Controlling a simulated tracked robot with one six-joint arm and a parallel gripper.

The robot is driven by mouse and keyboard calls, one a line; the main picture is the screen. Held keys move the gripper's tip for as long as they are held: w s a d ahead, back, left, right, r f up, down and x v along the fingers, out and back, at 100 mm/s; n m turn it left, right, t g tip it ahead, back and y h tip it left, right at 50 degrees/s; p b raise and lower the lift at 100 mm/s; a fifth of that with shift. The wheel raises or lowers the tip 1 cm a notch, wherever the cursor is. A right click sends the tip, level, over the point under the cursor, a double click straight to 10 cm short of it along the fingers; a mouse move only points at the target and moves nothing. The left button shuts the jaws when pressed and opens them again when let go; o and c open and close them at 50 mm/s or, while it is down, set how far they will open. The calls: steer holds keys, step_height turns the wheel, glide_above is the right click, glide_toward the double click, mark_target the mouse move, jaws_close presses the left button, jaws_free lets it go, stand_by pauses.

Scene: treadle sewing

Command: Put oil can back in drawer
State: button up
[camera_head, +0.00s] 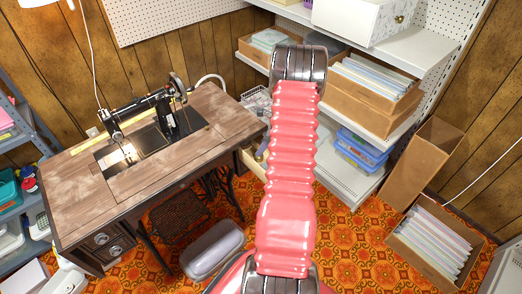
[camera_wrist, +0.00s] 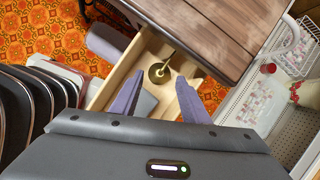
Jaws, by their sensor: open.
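The brass oil can (camera_wrist: 159,73), with a round base and thin spout, shows inside the open pale wooden drawer (camera_wrist: 116,80) in the wrist view. I cannot tell whether its base fully rests on the drawer floor. My gripper (camera_wrist: 160,76) is open, its two purple-grey fingers pointing toward the can with a gap on either side of it. The drawer (camera_head: 249,160) also shows in the head view, pulled out at the right end of the sewing table (camera_head: 75,195). My arm hides the gripper there.
A sewing machine (camera_head: 160,112) stands on the table. Shelves with file boxes (camera_head: 372,105) are to the right, and cardboard boxes (camera_head: 425,165) stand on the floor. A grey rounded case (camera_head: 213,250) lies on the patterned floor. Dark curved panels (camera_wrist: 35,95) fill the wrist view's left side.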

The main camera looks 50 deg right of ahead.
steer(key=v, duration=0.6)
steer(key=shift+r, duration=0.25)
steer(key=shift+s, duration=0.15)
stand_by(0.3)
steer(key=w+a+r+n, duration=0.4)
steer(key=a+r+n, duration=0.4)
steer(key=a+r, duration=0.5)
steer(key=w+a+r+n, duration=0.4)
steer(key=a+r+n, duration=0.4)
steer(key=a+r, duration=0.5)
steer(key=s+a+r+n, duration=0.3)
steer(key=s+a+n, duration=0.5)
steer(key=a, duration=0.4)
steer(key=s+a+r+n+t+h, duration=0.1)
steer(key=s+a+r+n, duration=0.2)
steer(key=s+a+n, duration=0.6)
steer(key=a, duration=0.3)
steer(key=shift+r, duration=0.25)
